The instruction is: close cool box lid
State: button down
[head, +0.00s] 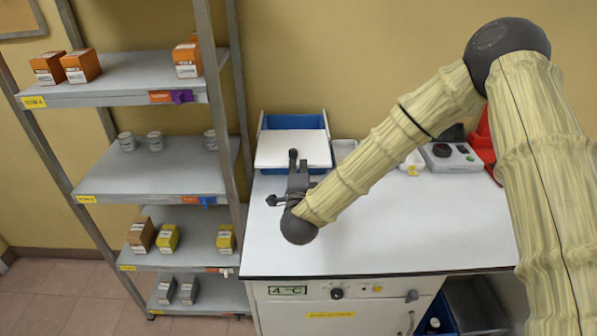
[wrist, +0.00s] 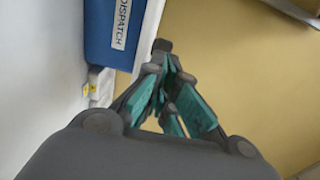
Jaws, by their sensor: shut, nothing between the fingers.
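The cool box looks to be the blue box (wrist: 112,38) marked DISPATCH in the wrist view, upper left. In the head view the blue box (head: 262,178) stands at the back left of the bench. A flat white panel (head: 275,150), apparently its lid, lies across it inside a blue border; I cannot tell how far it is from closed. My gripper (head: 293,155) is shut and empty, its tips in front of or over the panel. Contact is unclear. In the wrist view the shut fingers (wrist: 163,48) are beside the box's white edge (wrist: 149,35).
A grey shelf rack (head: 130,185) with orange boxes, cans and yellow boxes stands close on the left. A grey device (head: 450,157) and a red item (head: 482,140) are at the back right of the white bench (head: 400,225). The bench's middle and front are clear.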

jog(key=shift+w+p, duration=0.45)
jog(key=shift+w, duration=0.95)
jog(key=shift+f, duration=0.1)
